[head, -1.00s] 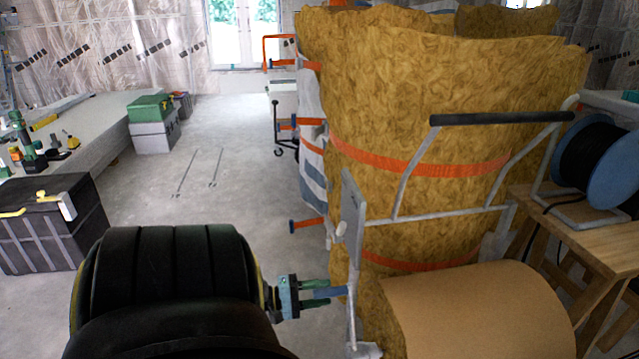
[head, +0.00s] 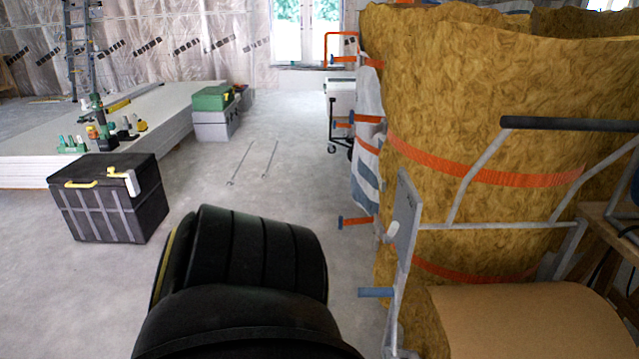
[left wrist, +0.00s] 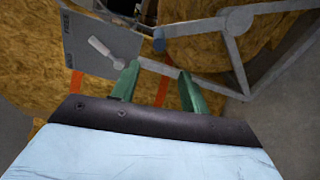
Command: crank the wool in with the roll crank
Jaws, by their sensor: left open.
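The wool stands as large mottled golden-brown rolls (head: 440,100) with orange straps on the right in the head view. A grey frame with a black push bar (head: 570,124) stands against it. A blue grip (head: 375,292), apparently the roll crank's, sticks out left from the frame; a small blue piece (left wrist: 158,40) shows in the left wrist view. A grey plate (head: 402,225) carries a white lever, also seen on the plate in the left wrist view (left wrist: 80,45). My left gripper (left wrist: 158,70) is open and empty, its green fingers apart. My black arm hides it in the head view.
A brown roll-like surface (head: 530,315) lies at the front right. A black case (head: 110,205) stands at left, before a low pale stack (head: 165,115) with tools. Green and grey boxes (head: 213,115) stand beyond. The floor between is mostly clear, with two thin rods.

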